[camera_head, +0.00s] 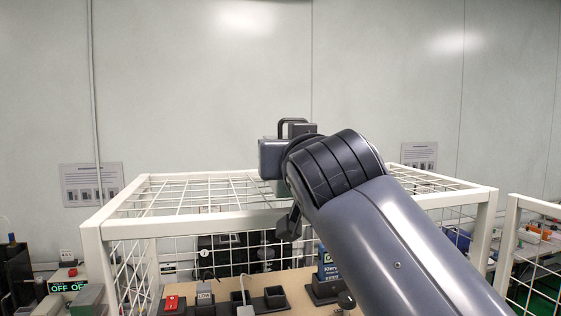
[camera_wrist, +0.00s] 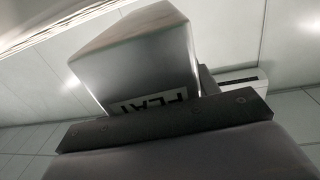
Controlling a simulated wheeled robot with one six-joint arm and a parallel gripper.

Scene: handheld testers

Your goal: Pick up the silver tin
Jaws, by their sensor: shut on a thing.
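The silver tin (camera_wrist: 145,58) fills the upper middle of the wrist view, tilted, with a label of dark letters reading "FLAT" or similar along its lower edge. My gripper (camera_wrist: 168,122) shows there as a dark bar with small screws, close against the tin. In the head view my arm bends in front of the wire cage and hides most of the gripper. I cannot pick out the tin there.
A white wire cage (camera_head: 160,222) spans the middle below my arm. Behind its mesh, a tan bench (camera_head: 215,289) holds a red-topped switch (camera_head: 172,302), black holders (camera_head: 275,297) and a blue box (camera_head: 328,264). Another cage (camera_head: 511,238) stands right.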

